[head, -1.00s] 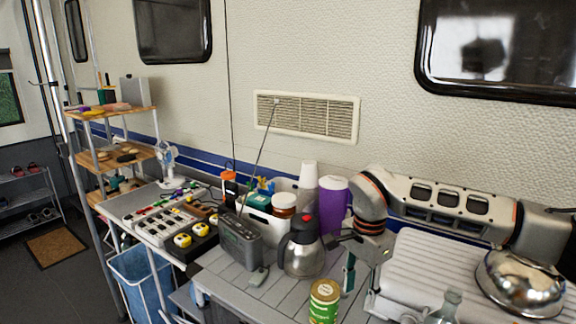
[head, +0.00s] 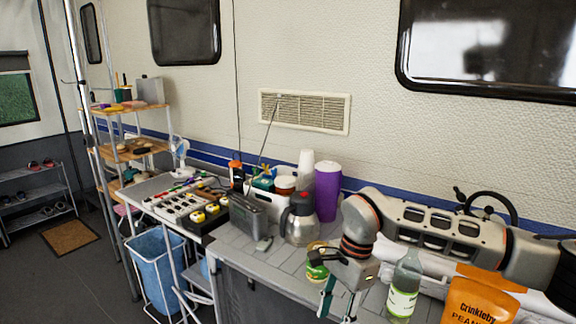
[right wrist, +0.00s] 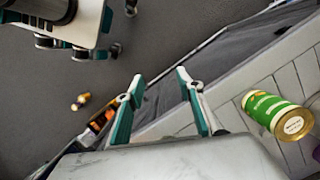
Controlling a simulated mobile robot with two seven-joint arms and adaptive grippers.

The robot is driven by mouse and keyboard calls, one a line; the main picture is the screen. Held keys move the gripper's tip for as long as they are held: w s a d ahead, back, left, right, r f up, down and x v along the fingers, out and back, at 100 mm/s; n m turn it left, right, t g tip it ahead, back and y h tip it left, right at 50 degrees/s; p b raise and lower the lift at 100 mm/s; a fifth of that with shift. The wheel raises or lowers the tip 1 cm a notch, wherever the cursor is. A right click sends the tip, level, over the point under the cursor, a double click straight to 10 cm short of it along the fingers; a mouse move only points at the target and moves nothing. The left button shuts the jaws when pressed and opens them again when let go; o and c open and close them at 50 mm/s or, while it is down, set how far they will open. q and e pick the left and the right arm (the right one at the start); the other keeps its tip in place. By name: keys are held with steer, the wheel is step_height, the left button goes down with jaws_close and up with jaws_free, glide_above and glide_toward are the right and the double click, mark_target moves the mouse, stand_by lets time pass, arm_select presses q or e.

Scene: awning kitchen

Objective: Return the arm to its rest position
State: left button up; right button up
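My right arm reaches in from the right in the head view, bent over the front of the worktop. My right gripper (head: 328,296) hangs downward at its end, just in front of a green can (head: 316,270) that it partly hides. In the right wrist view the two fingers of this gripper (right wrist: 160,76) are spread apart with nothing between them. They point toward the grey floor beside the worktop's edge. The green can (right wrist: 272,112) shows to their right, apart from them. My left gripper is not in view.
A steel jug (head: 299,222), purple cup (head: 327,190) and radio (head: 249,214) stand behind the gripper. A clear bottle (head: 405,285) and an orange packet (head: 476,303) are close to the right arm. A blue bin (head: 155,262) stands left. The floor at left is mostly clear.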

steer(key=s+a+m+g+y, duration=0.2)
steer(key=s+a+y, duration=0.3)
steer(key=a, duration=0.4)
steer(key=s+a+m+g+y, duration=0.2)
steer(key=s+a+y, duration=0.2)
steer(key=s+a, duration=0.45)
steer(key=a+r+m+t+y, duration=0.3)
steer(key=a+r+m+y, duration=0.2)
steer(key=r+m+y, duration=0.4)
steer(key=w+d+f+m+t+h, duration=0.5)
steer(key=d+m+t, duration=0.35)
steer(key=m, duration=0.55)
steer(key=w+d+f+m+t+h, duration=0.35)
steer(key=d+f+m+t, duration=0.5)
steer(key=m, duration=0.65)
steer(key=s+d+f+m+g+h, duration=0.1)
steer(key=s+d+f+m+h, duration=0.2)
steer(key=f, duration=0.4)
steer(key=s+d+f+m+g+h, duration=0.1)
steer(key=s+d+f+m+h, duration=0.2)
steer(key=s+d+f+m, duration=0.3)
steer(key=s+d+f+m+g+h, duration=0.2)
steer(key=s+d+f+m+h, duration=0.1)
steer(key=f, duration=0.6)
steer(key=s+d+m, duration=0.1)
steer(key=s+d, duration=0.1)
steer(key=d, duration=0.1)
steer(key=shift+d+f+m, duration=0.25)
steer(key=shift+d+m, duration=0.1)
steer(key=shift+m, duration=0.05)
